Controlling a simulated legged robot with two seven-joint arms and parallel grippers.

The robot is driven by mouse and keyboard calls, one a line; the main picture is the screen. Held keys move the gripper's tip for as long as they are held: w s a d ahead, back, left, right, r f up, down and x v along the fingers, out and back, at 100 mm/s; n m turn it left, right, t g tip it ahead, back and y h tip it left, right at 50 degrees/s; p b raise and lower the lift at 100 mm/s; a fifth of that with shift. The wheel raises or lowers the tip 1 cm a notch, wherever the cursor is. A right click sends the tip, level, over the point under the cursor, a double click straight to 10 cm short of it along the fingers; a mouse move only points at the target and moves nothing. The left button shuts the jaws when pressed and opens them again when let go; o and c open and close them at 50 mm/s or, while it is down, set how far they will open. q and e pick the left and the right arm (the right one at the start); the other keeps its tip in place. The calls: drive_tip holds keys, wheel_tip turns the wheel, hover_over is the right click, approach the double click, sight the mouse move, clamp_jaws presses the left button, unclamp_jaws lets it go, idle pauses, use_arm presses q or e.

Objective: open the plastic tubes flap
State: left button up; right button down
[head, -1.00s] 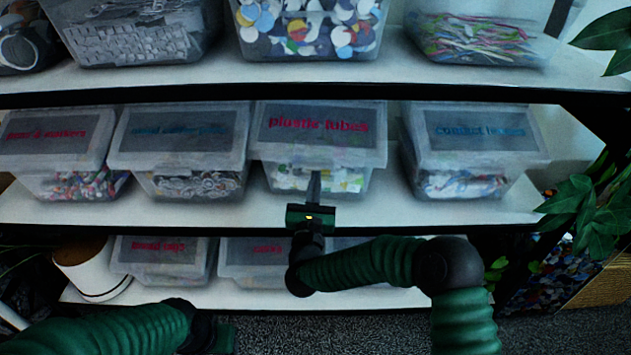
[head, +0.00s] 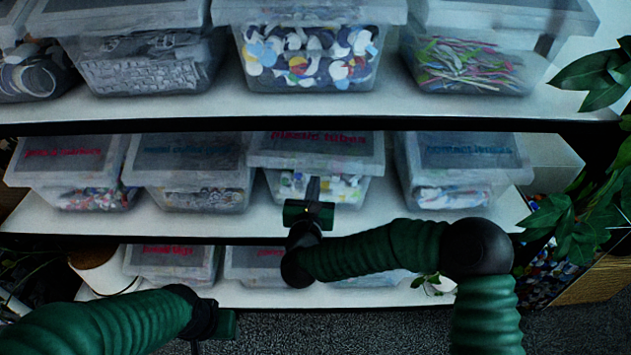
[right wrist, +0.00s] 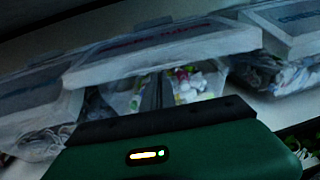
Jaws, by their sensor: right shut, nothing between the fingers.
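The plastic tubes bin (head: 350,192) is a clear box on the middle shelf, holding white, yellow and green bits. Its lid flap (head: 290,160), with a grey panel and red lettering, sits higher than the neighbouring lids and looks tilted up at the front. The shelf above partly hides the lettering. My right gripper (head: 313,183) is shut and empty, its fingers at the bin's front under the lid's front edge. In the right wrist view the fingers (right wrist: 152,92) reach below the lid (right wrist: 165,52); contact cannot be told. My left gripper (head: 222,324) is low at the left, its fingers unclear.
Similar lidded bins stand close on both sides, including the blue-lettered one (head: 455,165) at right. The upper shelf (head: 420,108) runs just above the lid. More bins (head: 170,262) and a white pot (head: 105,272) stand below. A plant (head: 580,215) is at right.

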use_arm(q)
drive_tip(key=w+p+v, duration=0.3)
drive_tip(key=p+v, duration=0.7)
drive_tip(key=v, duration=0.3)
drive_tip(key=shift+r+p, duration=0.3)
drive_tip(key=shift+p, duration=0.1)
use_arm(e)
wheel_tip(320, 180, up, 13)
drive_tip(key=w+g, duration=0.1)
drive_tip(key=g, duration=0.2)
drive_tip(key=shift+w+r+g, duration=0.15)
drive_tip(key=shift+g, duration=0.15)
drive_tip(key=shift+d, duration=0.1)
